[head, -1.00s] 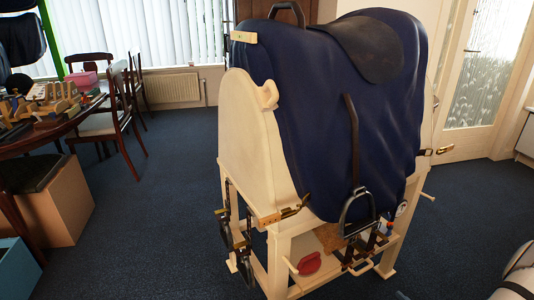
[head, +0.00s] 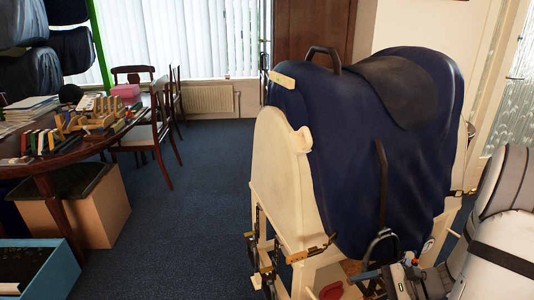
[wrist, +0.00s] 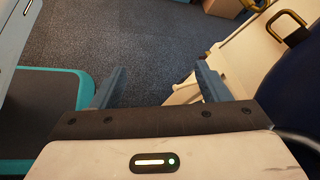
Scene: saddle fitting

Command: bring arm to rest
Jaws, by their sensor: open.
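My arm (head: 502,225) shows at the lower right of the head view, in front of the right side of the saddle stand. Its grey-and-white links are folded close to the camera. My gripper (wrist: 157,82) shows in the wrist view with its two blue-grey fingers wide apart and nothing between them. Blue carpet lies beyond the fingertips. The cream saddle stand (head: 282,165) carries a dark blue cover (head: 345,140) and a dark saddle seat (head: 400,88). A stirrup (head: 381,243) hangs from its strap, partly hidden low down.
A wooden table (head: 60,158) with books and small blocks stands at the left, with chairs (head: 145,135) behind. A cardboard box (head: 105,205) and a blue bin (head: 62,270) sit on the floor. Open carpet (head: 190,215) lies between them and the stand.

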